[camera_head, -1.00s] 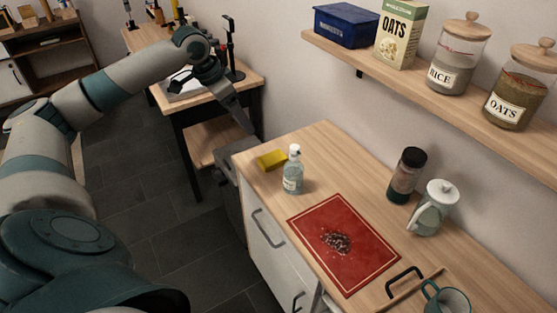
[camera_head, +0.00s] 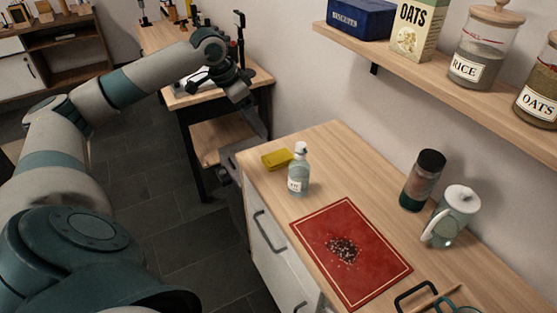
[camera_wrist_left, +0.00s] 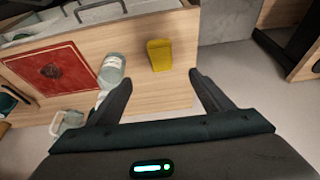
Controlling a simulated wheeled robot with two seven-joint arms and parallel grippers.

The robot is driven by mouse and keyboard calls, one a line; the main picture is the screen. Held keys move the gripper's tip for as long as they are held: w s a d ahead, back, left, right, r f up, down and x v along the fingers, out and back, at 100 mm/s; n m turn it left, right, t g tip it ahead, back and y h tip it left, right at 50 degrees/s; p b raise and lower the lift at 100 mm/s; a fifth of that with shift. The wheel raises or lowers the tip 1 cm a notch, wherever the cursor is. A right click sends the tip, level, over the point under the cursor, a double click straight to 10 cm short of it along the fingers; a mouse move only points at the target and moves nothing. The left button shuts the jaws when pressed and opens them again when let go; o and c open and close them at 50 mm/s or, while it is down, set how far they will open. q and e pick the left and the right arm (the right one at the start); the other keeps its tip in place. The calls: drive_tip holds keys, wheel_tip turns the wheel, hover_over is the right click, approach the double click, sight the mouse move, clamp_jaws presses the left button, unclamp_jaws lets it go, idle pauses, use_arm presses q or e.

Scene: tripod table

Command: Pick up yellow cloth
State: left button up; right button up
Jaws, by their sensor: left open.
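My left gripper (camera_head: 254,124) is above and beyond the counter's left end in the head view, apart from the cloth. In the left wrist view, the cloth (camera_wrist_left: 159,55) shows ahead, between the two spread fingers of my left gripper (camera_wrist_left: 160,88). The gripper is open with nothing between its fingertips. My right gripper is not in either view.
A red mat (camera_head: 350,250) with dark crumbs lies on the counter. A dark-capped jar (camera_head: 422,180) and a white-lidded pitcher (camera_head: 452,215) stand to the right. A wall shelf (camera_head: 430,68) holds jars and boxes. A second table (camera_head: 180,100) stands behind.

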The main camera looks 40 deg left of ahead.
use_arm(q)
drive_tip(key=p, duration=0.2)
approach(278, 156)
drive_tip(key=shift+d+f+p, duration=0.15)
drive_tip(key=shift+f+p, duration=0.25)
drive_tip(key=shift+f, duration=0.5)
drive_tip(key=shift+w+f, duration=0.2)
drive_tip(key=shift+f, duration=0.45)
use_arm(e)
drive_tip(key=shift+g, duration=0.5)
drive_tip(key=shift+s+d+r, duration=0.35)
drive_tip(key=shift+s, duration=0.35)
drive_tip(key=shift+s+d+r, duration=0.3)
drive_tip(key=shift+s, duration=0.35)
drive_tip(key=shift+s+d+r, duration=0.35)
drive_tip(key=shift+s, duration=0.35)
use_arm(q)
drive_tip(key=shift+d, duration=0.1)
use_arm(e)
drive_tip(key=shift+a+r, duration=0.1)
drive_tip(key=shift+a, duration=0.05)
